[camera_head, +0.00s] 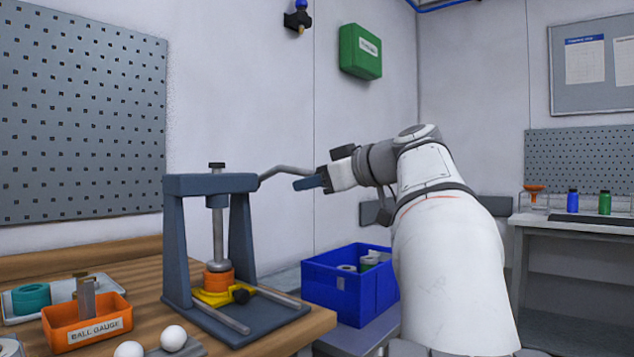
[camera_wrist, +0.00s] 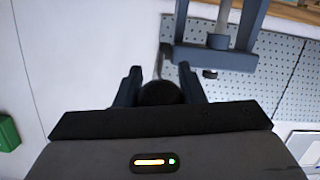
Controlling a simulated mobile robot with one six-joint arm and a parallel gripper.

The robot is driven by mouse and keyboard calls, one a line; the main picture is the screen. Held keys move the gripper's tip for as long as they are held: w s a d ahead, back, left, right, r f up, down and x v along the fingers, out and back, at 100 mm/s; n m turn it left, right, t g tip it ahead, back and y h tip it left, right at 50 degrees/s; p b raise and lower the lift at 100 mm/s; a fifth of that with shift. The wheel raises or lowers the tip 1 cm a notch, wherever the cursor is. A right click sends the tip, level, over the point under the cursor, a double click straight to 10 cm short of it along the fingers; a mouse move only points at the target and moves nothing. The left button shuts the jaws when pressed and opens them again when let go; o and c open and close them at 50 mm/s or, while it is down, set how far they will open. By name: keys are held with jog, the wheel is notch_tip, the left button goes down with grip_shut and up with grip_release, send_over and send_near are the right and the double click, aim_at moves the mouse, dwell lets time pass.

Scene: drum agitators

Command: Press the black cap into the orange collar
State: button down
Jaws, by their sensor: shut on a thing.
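A blue-grey arbor press (camera_head: 178,240) stands on the wooden bench. My gripper (camera_head: 308,184) is shut on the black end knob (camera_wrist: 160,93) of its bent grey lever (camera_head: 286,170). The lever reaches out to the right from the press top, roughly level. The press's steel ram (camera_head: 217,235) is down, its foot over the orange collar (camera_head: 216,281). The collar sits upright in a yellow holder (camera_head: 214,297) on the press base. A thin dark band shows between ram foot and collar; whether this is the black cap, and how deep it sits, I cannot tell.
An orange ball gauge bin (camera_head: 88,322), white balls (camera_head: 173,338) and a tray with a teal ring (camera_head: 31,297) are at the left. A blue crate (camera_head: 335,290) holding several parts stands right of the press, below my arm. Air around the lever is clear.

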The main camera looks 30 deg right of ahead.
jog(key=shift+f, duration=0.1)
jog(key=c, duration=1)
grip_release()
jog(key=p+v, duration=0.1)
jog(key=v, duration=0.6)
jog(key=shift+s+p, duration=0.35)
